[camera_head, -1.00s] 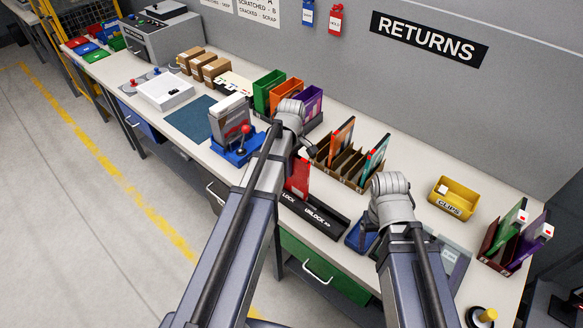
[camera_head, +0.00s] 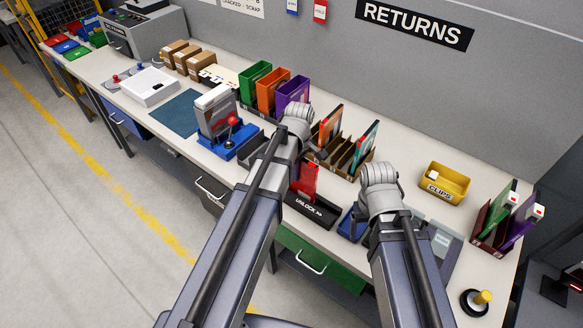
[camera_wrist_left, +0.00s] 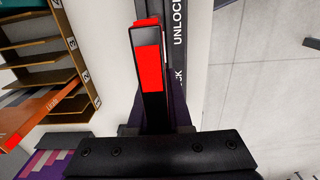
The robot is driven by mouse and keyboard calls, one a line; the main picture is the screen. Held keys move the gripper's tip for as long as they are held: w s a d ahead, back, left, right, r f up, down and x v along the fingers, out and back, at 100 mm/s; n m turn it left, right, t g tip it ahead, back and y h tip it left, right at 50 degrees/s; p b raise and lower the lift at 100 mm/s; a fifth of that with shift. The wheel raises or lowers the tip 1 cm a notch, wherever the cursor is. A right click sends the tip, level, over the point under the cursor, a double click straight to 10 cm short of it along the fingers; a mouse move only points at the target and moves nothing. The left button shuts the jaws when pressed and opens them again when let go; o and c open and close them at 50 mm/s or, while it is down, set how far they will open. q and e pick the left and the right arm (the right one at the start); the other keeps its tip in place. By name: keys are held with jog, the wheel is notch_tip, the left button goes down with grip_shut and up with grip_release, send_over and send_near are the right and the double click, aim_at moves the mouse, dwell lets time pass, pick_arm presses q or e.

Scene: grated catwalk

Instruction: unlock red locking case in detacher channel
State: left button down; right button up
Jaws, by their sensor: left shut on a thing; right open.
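The red locking case (camera_head: 307,178) stands upright in the black detacher channel (camera_head: 318,212), beside the UNLOCK lettering. My left gripper (camera_head: 297,155) is shut on the case, and the arm hides the channel's left part. In the left wrist view the case (camera_wrist_left: 150,65) shows a red face with a black edge, and the channel (camera_wrist_left: 184,25) runs alongside with UNLOCK and part of another word. My right gripper (camera_head: 372,214) is open near a blue item, right of the channel; its fingers are mostly hidden.
A brown slotted rack (camera_head: 345,152) with cases stands behind the channel. A yellow clips bin (camera_head: 445,182) and a maroon holder (camera_head: 490,232) stand to the right. A blue-based device with a red-knobbed lever (camera_head: 222,140) stands left. A black-based yellow knob (camera_head: 476,300) is near the front edge.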

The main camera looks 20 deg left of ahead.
pick_arm(q)
jog(key=shift+s+d, duration=1.4)
jog(key=shift+d, duration=2.35)
notch_tip(320, 180, up, 8)
jog(key=p, duration=0.8)
jog(key=shift+d+r, duration=0.15)
jog(key=shift+r, duration=0.1)
jog(key=shift+f, duration=0.1)
